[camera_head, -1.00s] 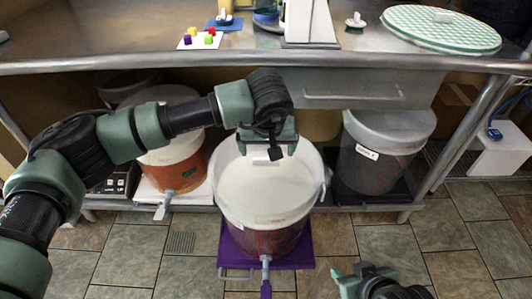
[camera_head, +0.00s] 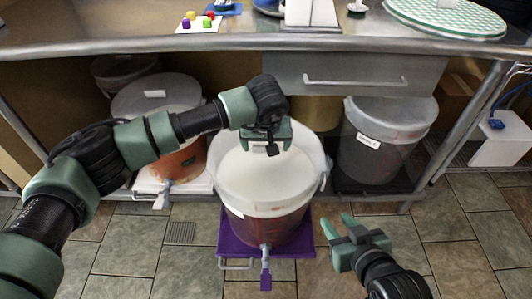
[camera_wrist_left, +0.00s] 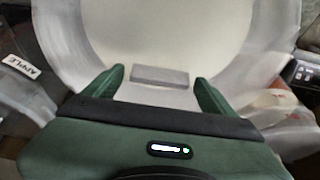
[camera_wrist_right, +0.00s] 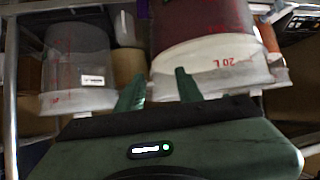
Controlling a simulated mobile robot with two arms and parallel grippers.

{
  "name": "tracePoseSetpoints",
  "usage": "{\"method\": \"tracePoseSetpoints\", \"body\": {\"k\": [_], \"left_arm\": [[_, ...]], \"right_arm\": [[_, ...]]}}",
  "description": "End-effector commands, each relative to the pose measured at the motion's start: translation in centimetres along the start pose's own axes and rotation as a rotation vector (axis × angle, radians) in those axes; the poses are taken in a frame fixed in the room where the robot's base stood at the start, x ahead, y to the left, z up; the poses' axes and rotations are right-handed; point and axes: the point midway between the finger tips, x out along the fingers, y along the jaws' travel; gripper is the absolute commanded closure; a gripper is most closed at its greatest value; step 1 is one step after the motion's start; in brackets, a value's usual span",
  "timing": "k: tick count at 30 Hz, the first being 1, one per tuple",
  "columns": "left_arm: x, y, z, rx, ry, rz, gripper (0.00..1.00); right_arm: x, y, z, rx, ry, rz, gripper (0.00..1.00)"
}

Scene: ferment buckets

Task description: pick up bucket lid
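The middle bucket (camera_head: 262,222) stands on a purple base and has a pale round top. The bucket lid (camera_wrist_left: 165,35) fills much of the left wrist view, with a grey bar handle (camera_wrist_left: 160,76) on it. My left gripper (camera_head: 267,146) is above the far part of this top. Its two fingers stand apart on either side of the handle in the left wrist view; contact is not visible. In the head view the gripper hides the handle. My right gripper (camera_head: 335,220) is open and empty, low at the right of the bucket.
A lidded orange-red bucket (camera_head: 182,160) stands at the left, and a grey bucket (camera_head: 372,155) at the right, under the metal table (camera_head: 150,32). A green checkered disc (camera_head: 440,18) lies on the table. Tiled floor (camera_head: 450,255) is free at the right.

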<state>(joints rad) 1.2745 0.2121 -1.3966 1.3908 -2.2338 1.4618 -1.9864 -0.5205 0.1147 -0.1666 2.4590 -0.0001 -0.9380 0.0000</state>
Motion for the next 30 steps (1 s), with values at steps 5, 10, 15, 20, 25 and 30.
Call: {"method": "tracePoseSetpoints", "body": {"k": [5, 10, 15, 20, 25, 30], "left_arm": [[0.0, 0.0, 0.0, 0.000, 0.000, 0.000, 0.68], [-0.1, 0.0, -0.1, -0.001, 0.002, 0.001, 0.87], [-0.2, 0.0, -0.1, -0.001, 0.002, 0.001, 0.87], [-0.9, 0.0, -0.5, -0.001, 0.004, 0.001, 0.87], [-2.6, 0.0, -1.2, -0.001, 0.005, 0.002, 0.87], [-4.1, 0.1, 0.2, 0.005, 0.001, 0.002, 0.87]], "right_arm": [[0.0, 0.0, 0.0, 0.000, -0.001, 0.000, 0.64], [0.0, 0.0, 0.0, 0.000, -0.002, 0.001, 0.64], [0.0, 0.0, 0.0, 0.000, -0.003, 0.001, 0.64], [-0.2, 0.1, 0.5, 0.000, -0.033, 0.002, 0.64], [-0.9, 0.4, 2.8, 0.002, -0.141, 0.008, 0.64], [-1.8, 0.6, 5.1, 0.004, -0.252, 0.014, 0.64]]}}
